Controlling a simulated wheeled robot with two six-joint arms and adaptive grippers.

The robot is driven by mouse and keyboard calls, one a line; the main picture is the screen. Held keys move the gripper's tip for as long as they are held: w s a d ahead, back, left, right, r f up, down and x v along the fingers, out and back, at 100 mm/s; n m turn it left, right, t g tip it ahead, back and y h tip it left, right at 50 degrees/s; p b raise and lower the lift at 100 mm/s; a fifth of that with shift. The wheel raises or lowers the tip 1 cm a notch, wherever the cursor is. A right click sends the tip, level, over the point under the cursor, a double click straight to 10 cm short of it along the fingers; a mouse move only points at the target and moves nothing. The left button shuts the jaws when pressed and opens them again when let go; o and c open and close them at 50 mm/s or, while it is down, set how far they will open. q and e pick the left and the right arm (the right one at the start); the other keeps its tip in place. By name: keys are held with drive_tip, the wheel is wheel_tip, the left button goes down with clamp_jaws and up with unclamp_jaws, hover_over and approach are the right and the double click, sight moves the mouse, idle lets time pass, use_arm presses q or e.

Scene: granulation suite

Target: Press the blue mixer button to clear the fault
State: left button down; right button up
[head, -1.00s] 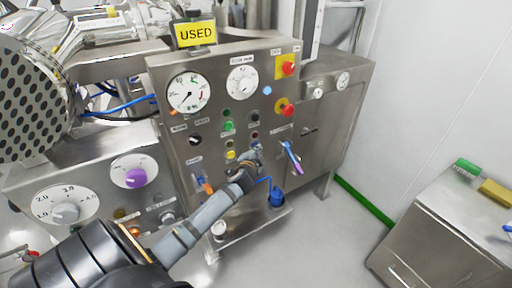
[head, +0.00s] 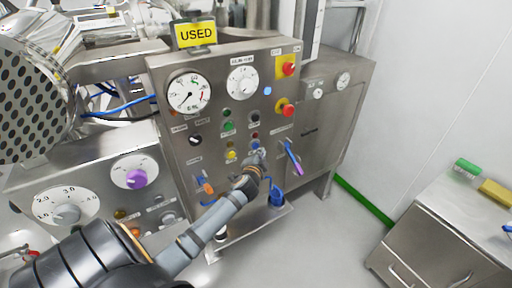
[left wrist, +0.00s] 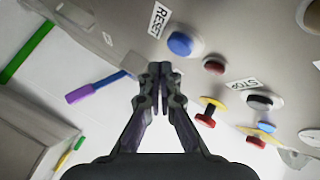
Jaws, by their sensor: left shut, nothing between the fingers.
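The blue mixer button (left wrist: 179,44) is round and sits on the steel panel by a RESET label (left wrist: 158,20) in the left wrist view. It also shows small in the head view (head: 255,145), just above my gripper. My left gripper (left wrist: 160,72) is shut and empty, its fingertips just below and left of the button in the wrist view. In the head view my left gripper (head: 262,154) is close to the panel. I cannot tell whether it touches. The button's face is unblocked in the wrist view. My right gripper is not in view.
A dark red lamp (left wrist: 214,65) is beside the button. Red emergency knobs on yellow (head: 288,68) are higher on the panel (head: 215,130). A purple-and-blue handle (head: 293,159) sticks out right of my gripper. A yellow USED sign (head: 195,34) stands on top.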

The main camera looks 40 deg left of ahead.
use_arm(q)
drive_tip(key=d, duration=0.1)
drive_tip(key=s+d, duration=0.1)
drive_tip(key=d, duration=0.2)
drive_tip(key=shift+s, duration=0.35)
idle(0.6)
drive_tip(key=s+d+f+n+g+h, duration=0.15)
drive_tip(key=s+f, duration=0.35)
drive_tip(key=f, duration=0.6)
drive_tip(key=s+f+g+h, duration=0.1)
drive_tip(key=s+f+g, duration=0.3)
drive_tip(key=f, duration=0.7)
drive_tip(key=s+f+n+g+h, duration=0.1)
drive_tip(key=s+f, duration=0.5)
drive_tip(key=f, duration=0.6)
drive_tip(key=s+d+f+n+g, duration=0.1)
drive_tip(key=s+f, duration=0.4)
drive_tip(key=s, duration=0.6)
drive_tip(key=s+d+f+n+g+h, duration=0.1)
drive_tip(key=s+d+f+n+g, duration=0.1)
drive_tip(key=s+f, duration=0.4)
drive_tip(key=s+d+f+n+g, duration=0.1)
drive_tip(key=s+d+f+g, duration=0.2)
drive_tip(key=s, duration=1.3)
wheel_tip(320, 180, down, 3)
drive_tip(key=shift+f+h, duration=0.2)
drive_tip(key=shift+h, duration=0.15)
drive_tip(key=shift+g, duration=0.25)
